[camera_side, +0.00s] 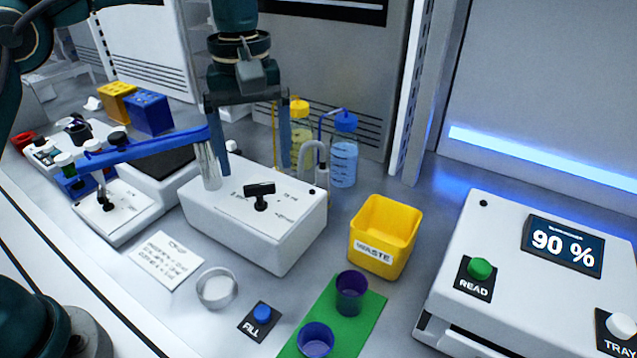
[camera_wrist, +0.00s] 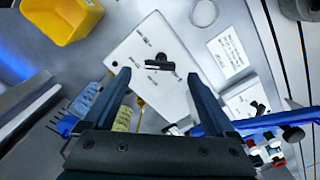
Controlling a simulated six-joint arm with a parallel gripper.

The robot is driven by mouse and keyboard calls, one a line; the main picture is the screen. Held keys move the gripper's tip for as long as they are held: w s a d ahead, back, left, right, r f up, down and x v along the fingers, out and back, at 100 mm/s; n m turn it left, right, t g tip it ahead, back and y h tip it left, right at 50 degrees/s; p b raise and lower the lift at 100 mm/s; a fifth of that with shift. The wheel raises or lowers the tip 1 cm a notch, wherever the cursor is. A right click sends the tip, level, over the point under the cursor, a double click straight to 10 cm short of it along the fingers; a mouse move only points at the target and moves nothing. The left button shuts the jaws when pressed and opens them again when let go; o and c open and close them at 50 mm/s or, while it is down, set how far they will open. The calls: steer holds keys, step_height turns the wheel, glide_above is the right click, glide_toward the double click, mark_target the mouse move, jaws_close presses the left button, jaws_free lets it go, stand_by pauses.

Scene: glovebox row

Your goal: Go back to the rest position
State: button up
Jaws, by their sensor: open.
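My gripper (camera_side: 254,168) hangs fingers down above the white box (camera_side: 230,225), with its two fingers apart and nothing between them. A black T-shaped knob (camera_side: 260,195) stands on top of the box, below the fingertips and apart from them. In the wrist view, my gripper (camera_wrist: 158,75) is open, with the knob (camera_wrist: 160,65) showing between the fingertips. The box (camera_wrist: 140,45) lies beneath them. A clear upright tube (camera_side: 208,165) stands at the box's left end, close to one finger in the side view.
A blue bar (camera_side: 140,150) reaches from the left device toward the tube. Two bottles, yellow-capped (camera_side: 300,130) and blue-capped (camera_side: 344,155), stand behind the box. A yellow waste bin (camera_side: 385,235), purple cups on a green mat (camera_side: 370,310) and a reader showing 90 % (camera_side: 540,260) are to the right.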

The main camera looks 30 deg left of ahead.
steer(key=shift+r, duration=0.4)
